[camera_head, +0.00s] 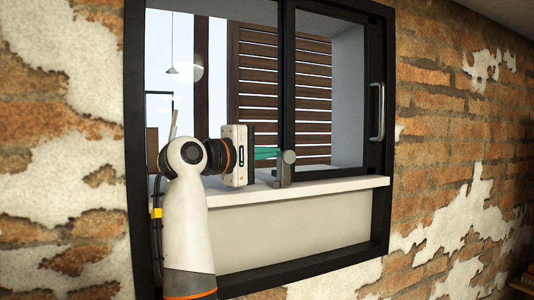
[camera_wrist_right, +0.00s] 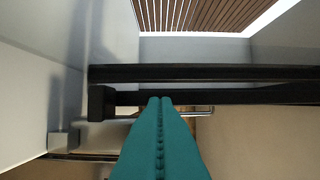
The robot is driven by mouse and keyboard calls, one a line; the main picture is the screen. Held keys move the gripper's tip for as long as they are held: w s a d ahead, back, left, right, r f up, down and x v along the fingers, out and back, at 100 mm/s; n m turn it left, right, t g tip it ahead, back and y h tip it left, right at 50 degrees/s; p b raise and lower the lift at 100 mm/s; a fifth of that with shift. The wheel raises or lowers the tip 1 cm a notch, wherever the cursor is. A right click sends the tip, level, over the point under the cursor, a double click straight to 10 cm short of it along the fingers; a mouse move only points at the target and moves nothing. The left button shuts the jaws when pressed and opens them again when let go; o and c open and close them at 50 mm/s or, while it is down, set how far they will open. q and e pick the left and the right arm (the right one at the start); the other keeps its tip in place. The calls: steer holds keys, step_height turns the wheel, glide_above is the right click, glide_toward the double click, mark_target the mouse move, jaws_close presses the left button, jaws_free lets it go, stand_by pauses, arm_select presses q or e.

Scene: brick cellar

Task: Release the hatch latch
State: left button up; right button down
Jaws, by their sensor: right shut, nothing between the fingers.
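The hatch is a black-framed sliding window (camera_head: 287,80) in a brick wall, with a white sill (camera_head: 330,185). A small grey latch with a round knob (camera_head: 288,157) stands on the sill at the foot of the middle upright. My right gripper (camera_head: 279,153) has teal fingers, closed together and empty, pointing right at the latch. The tips appear beside or behind the knob; I cannot tell if they touch it. The shut fingers also show in the right wrist view (camera_wrist_right: 160,101), near a dark block (camera_wrist_right: 101,103) at the frame bars. My left gripper is not in view.
A metal pull handle (camera_head: 377,112) is on the window's right side. Brown wooden slats (camera_head: 285,90) show behind the opening. The black outer frame (camera_head: 137,150) rises left of my arm. The right part of the sill is clear.

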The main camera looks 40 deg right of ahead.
steer(key=shift+s+a+m+b, duration=0.1)
steer(key=shift+s+m+b, duration=0.2)
steer(key=shift+b, duration=0.15)
